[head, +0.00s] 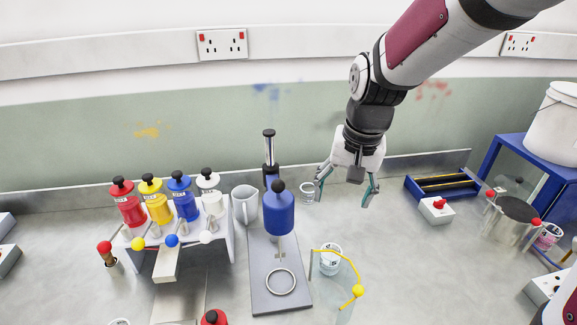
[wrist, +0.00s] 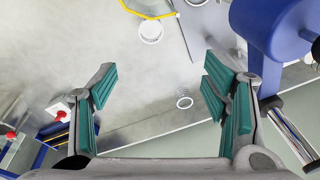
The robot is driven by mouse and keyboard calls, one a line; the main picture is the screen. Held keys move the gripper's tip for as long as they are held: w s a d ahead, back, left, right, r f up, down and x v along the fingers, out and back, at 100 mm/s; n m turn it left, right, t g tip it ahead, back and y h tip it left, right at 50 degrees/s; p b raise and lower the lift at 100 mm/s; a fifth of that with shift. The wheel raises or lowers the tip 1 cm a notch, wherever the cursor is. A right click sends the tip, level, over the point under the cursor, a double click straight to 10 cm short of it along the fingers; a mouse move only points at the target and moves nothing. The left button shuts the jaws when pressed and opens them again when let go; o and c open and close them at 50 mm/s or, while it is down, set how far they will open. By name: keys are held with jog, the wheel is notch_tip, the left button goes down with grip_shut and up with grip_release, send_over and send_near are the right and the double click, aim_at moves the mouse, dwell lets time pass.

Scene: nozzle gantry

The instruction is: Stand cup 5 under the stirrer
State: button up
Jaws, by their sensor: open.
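The stirrer (head: 279,212) is a blue motor on a post above a grey base plate; a ring (head: 280,282) marks the plate below it. The plate is empty. The stirrer's blue body also shows in the wrist view (wrist: 268,28). A small white cup (head: 308,193) stands behind and right of the stirrer; the wrist view shows it beyond the fingertips (wrist: 184,98). Another white cup (head: 331,260) stands right of the base plate, beside a yellow bar. I cannot read which cup is number 5. My gripper (head: 345,198) is open and empty, just right of the rear cup.
A rack of coloured pump bottles (head: 185,205) and a grey jug (head: 246,204) stand left of the stirrer. The yellow bar (head: 345,257) arches over the front right cup. A blue tray (head: 442,184) and a red-button box (head: 437,209) stand to the right.

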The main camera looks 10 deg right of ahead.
jog(key=shift+w+d+f+m+g+h+p, duration=0.1)
jog(key=shift+w+d+f+m+g+p, duration=0.5)
jog(key=shift+f, duration=3.75)
jog(key=shift+w+a+f+m+g+h+p, duration=0.15)
jog(key=shift+w+f, duration=0.9)
jog(key=shift+f, duration=3.25)
jog(key=shift+w+d+f+m+g+h+p, duration=0.1)
jog(key=shift+w+d+f+m+g+p, duration=0.5)
jog(key=shift+f, duration=3.75)
jog(key=shift+w+a+t+b, duration=0.2)
jog(key=shift+t+b, duration=0.1)
jog(key=shift+t, duration=0.05)
jog(key=c, duration=1.4)
jog(key=shift+c, duration=0.2)
jog(key=shift+r, duration=0.1)
